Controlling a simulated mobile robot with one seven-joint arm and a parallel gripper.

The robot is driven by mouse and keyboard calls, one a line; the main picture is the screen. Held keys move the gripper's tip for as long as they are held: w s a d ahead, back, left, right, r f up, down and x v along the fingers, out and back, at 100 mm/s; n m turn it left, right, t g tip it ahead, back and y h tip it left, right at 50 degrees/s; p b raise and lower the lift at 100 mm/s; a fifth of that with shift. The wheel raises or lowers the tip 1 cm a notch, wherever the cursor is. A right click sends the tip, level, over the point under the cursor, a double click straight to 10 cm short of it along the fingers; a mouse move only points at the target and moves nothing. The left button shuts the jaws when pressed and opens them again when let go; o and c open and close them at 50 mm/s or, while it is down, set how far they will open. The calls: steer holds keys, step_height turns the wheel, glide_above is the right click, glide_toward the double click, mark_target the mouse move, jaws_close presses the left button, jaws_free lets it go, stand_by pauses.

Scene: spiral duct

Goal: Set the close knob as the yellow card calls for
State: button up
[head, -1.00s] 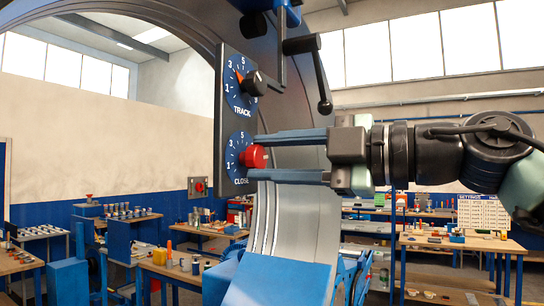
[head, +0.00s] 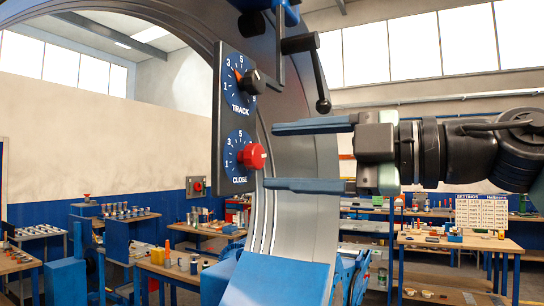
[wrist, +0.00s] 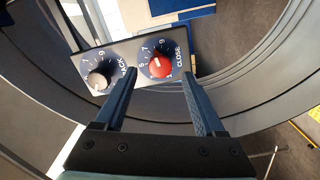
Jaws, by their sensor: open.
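The red close knob (head: 253,156) sits on the lower blue dial of a dark panel (head: 217,150). It also shows in the wrist view (wrist: 161,66), with a pale mark on its face; the setting it points to is not clear. My gripper (head: 269,157) is open and empty to the right of the knob, its fingers above and below the knob's level and clear of it. In the wrist view the knob shows beyond the gap between my fingertips (wrist: 160,72). I cannot make out a yellow card; a pale settings sheet (head: 482,212) hangs at the back right, its entries too small to read.
The black track knob (head: 251,82) is just above, its red pointer between 3 and 5. A black-handled lever (head: 318,75) hangs above my gripper. The large grey duct ring (head: 290,220) curves behind. A blue block (head: 275,280) stands below. Workbenches (head: 460,243) are farther back.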

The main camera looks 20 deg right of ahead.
steer(key=v, duration=1)
steer(key=shift+p, duration=0.45)
steer(key=shift+s+d, duration=0.1)
